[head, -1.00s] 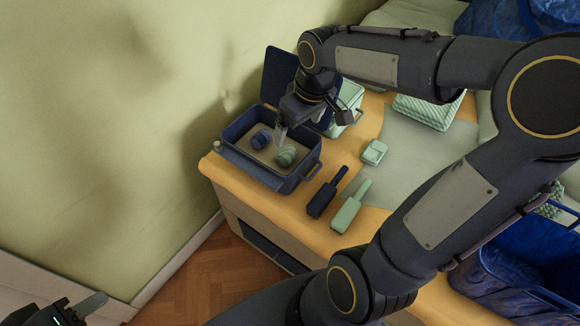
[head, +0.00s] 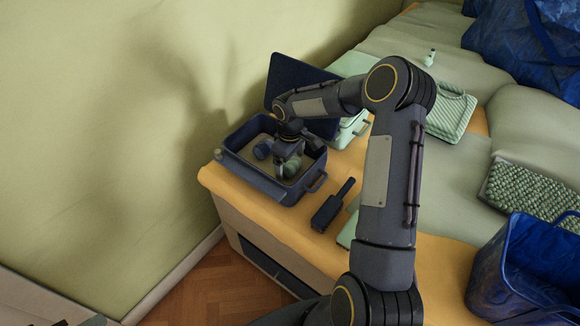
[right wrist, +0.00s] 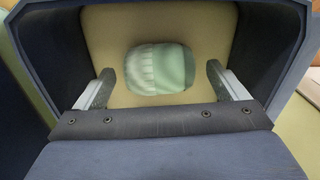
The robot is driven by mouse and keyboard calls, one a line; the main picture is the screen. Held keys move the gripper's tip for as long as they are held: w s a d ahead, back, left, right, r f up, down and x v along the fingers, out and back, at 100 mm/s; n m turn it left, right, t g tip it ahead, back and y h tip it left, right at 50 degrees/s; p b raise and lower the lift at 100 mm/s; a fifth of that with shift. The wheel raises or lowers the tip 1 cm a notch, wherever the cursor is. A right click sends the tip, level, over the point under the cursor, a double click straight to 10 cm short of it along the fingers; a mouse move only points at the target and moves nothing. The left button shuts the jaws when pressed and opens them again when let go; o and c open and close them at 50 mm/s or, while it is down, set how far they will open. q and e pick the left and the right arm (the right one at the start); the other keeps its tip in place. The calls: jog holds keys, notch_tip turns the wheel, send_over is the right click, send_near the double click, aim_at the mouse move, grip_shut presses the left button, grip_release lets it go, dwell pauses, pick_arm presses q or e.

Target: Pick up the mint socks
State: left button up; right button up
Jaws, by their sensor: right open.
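The mint socks (head: 292,168) are a rolled pale green bundle inside the dark blue suitcase (head: 254,181), at the right of its interior. My right gripper (head: 287,158) is down at the suitcase, over the socks, and partly hides them. In the right wrist view the mint socks (right wrist: 160,69) lie on the beige lining between the two open fingers, with a gap on each side.
The suitcase's raised lid (head: 286,83) stands behind it. A dark brush-like item (head: 331,206) lies on the orange surface in front. A mint case (head: 352,130) stands at the right, and a blue bag (head: 530,265) is at the lower right.

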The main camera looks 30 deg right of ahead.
jog(key=shift+f, duration=0.85)
jog(key=shift+c, duration=0.4)
jog(key=c, duration=1)
jog(key=shift+r, duration=0.1)
